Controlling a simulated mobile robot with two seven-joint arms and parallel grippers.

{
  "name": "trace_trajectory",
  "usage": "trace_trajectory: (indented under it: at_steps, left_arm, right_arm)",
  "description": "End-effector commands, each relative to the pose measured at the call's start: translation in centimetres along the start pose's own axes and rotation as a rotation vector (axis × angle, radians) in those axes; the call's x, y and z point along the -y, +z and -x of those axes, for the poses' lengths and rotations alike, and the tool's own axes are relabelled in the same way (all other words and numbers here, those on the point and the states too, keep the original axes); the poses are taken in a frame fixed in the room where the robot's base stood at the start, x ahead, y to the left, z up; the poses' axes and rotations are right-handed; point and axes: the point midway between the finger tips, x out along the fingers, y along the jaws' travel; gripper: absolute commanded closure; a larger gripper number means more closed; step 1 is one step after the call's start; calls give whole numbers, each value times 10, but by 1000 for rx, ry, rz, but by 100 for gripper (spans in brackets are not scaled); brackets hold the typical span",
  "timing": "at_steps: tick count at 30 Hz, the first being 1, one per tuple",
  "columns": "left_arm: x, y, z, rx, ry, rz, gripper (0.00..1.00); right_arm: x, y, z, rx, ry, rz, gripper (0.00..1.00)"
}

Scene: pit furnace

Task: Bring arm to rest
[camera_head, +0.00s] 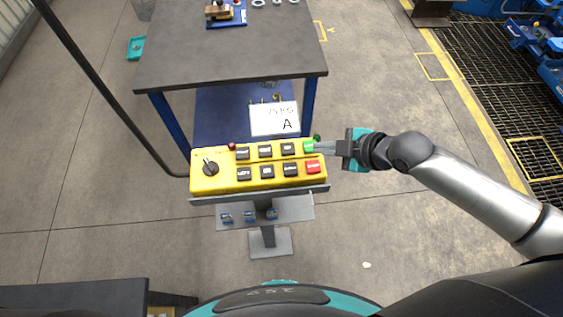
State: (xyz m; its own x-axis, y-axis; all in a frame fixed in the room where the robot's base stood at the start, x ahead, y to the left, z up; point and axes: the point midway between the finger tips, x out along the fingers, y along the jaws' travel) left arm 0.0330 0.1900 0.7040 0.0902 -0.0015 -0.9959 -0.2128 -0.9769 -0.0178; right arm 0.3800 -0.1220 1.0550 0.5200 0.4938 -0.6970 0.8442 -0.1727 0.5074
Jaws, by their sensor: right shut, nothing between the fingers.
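My right gripper (326,147) is shut and empty. Its fingertips are at the right end of a yellow control box (226,182), close to the green button (308,146). I cannot tell whether they touch it. The right arm reaches in from the right edge of the view. The box carries a black rotary knob, several black buttons and a red button (313,167). It sits on a grey stand (268,237). My left gripper is not in view.
A dark-topped table (230,60) with blue legs stands behind the box. A white sign marked A (274,118) is between them. A black bent pole (90,75) runs down the left. Open concrete floor lies right of the stand. Metal grating (490,90) is at the far right.

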Motion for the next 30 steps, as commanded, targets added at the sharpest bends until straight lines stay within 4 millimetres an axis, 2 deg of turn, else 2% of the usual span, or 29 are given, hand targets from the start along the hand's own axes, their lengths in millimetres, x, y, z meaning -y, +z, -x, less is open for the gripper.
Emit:
trace_trajectory:
  at_steps: [20, 26, 30]
  left_arm:
    - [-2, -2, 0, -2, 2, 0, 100]
    - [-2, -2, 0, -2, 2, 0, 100]
    - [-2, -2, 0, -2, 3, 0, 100]
  right_arm:
    - [3, -4, -1, -3, -4, -12, 100]
    - [35, -37, -1, 17, -38, -178, 100]
    - [60, -50, 14, 111, -33, -429, 100]
